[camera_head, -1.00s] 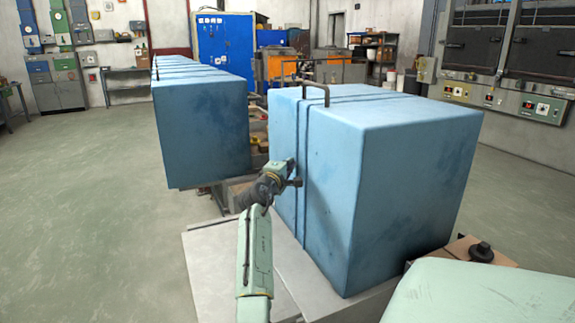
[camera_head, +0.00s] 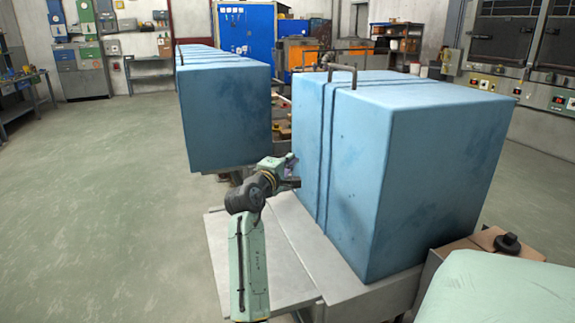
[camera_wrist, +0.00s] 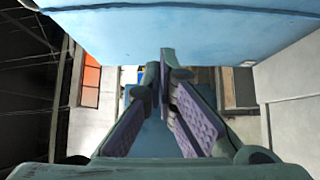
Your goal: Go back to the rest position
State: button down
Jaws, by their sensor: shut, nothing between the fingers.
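My gripper (camera_head: 291,172) is at the end of my bent, pale green arm in the head view, close to the left face of the near blue block (camera_head: 400,170). In the wrist view, my gripper (camera_wrist: 165,65) has its two purple-padded fingers meeting at the tips, with nothing between them. The blue block's surface (camera_wrist: 180,35) fills the top of the wrist view. I cannot tell whether the gripper touches it.
A second row of blue blocks (camera_head: 228,115) stands behind to the left. A pale metal platform (camera_head: 285,270) lies below my arm. Open green floor (camera_head: 110,190) stretches to the left. Ovens (camera_head: 510,45) line the right wall, and a blue cabinet (camera_head: 245,32) stands at the back.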

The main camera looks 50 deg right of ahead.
jog(key=shift+a, duration=0.35)
